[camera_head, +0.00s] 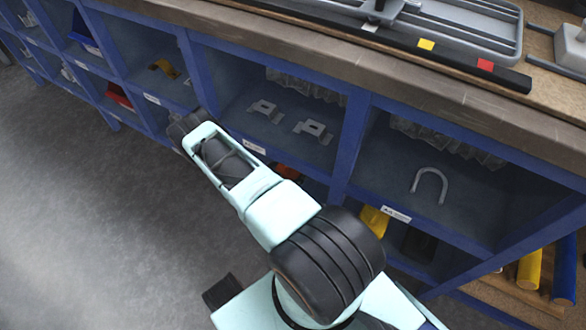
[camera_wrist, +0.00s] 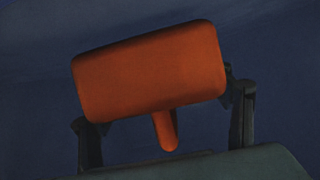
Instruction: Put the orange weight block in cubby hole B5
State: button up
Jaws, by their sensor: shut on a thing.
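The orange weight block (camera_wrist: 150,68), a rounded slab with a short peg below it, fills the middle of the wrist view, slightly tilted. My gripper (camera_wrist: 160,104) is shut on it, with one dark finger at each side. Behind the block is a plain dark blue surface. In the head view my arm reaches to the blue cubby shelf, and the gripper itself is hidden there. A small orange patch (camera_head: 287,171) shows beside my arm in the lower row; I cannot tell whether it is the block. The cubby labels are too small to read.
The blue cubby shelf (camera_head: 355,140) stands under a worktop (camera_head: 330,62). A red object (camera_head: 118,97) lies further left. Grey floor (camera_head: 70,200) is open at left.

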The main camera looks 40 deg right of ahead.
jog(key=shift+f, duration=0.45)
jog(key=o, duration=2)
